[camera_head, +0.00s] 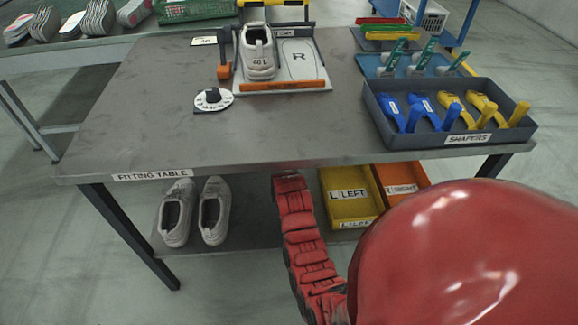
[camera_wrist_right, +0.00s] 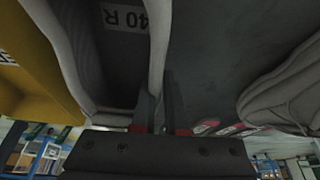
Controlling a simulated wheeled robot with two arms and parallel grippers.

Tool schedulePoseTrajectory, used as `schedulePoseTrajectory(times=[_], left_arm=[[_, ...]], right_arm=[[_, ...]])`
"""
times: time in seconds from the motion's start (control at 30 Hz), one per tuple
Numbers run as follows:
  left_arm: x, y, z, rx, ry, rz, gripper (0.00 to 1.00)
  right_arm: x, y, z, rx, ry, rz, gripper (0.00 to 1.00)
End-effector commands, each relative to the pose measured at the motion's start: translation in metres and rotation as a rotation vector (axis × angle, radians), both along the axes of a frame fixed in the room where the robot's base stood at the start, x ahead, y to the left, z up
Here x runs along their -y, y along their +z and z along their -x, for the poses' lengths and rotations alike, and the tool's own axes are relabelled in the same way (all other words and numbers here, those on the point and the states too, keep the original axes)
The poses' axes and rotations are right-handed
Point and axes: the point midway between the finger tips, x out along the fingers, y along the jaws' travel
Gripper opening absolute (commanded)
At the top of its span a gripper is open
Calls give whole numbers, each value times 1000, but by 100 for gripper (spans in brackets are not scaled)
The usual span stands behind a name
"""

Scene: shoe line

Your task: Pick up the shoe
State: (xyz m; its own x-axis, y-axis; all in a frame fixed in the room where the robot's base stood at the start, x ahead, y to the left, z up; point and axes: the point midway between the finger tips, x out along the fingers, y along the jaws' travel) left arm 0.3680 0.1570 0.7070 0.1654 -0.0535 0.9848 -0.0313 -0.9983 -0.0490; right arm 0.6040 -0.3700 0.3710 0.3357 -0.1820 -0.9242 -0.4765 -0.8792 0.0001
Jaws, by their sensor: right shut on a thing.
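In the head view a pair of light grey shoes stands on the shelf under the fitting table, a left one (camera_head: 175,222) and a right one (camera_head: 214,228). In the right wrist view a shoe with a 40 R label inside (camera_wrist_right: 75,45) fills the upper left. My right gripper (camera_wrist_right: 159,103) is shut on its side wall, one finger on each side of the edge. This looks like the shoe nearer the yellow bin. Another shoe (camera_wrist_right: 285,95) shows at the right, apart from the fingers. My right gripper is hidden in the head view. My left gripper is not in view.
A yellow LEFT bin (camera_head: 349,196) and an orange RIGHT bin (camera_head: 402,180) sit under the table (camera_head: 160,120). The yellow bin also shows close by in the right wrist view (camera_wrist_right: 30,95). On top are a shoe on a stand (camera_head: 258,55) and a shapers tray (camera_head: 462,139).

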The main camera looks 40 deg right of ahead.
Motion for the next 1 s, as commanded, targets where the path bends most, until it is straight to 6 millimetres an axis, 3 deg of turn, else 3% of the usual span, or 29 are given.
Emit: schedulePoseTrajectory(times=[0.17, 0.37, 0.8, 1.0], left_arm=[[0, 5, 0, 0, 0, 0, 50], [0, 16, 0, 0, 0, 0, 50], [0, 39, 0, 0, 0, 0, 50], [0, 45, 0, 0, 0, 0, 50]], right_arm=[[1, 11, -1, 4, 0, 2, 0], [1, 39, -1, 4, 0, 2, 0], [-94, 48, 54, 2, 7, -1, 0], [-126, 51, 72, 3, 4, 1, 0]])
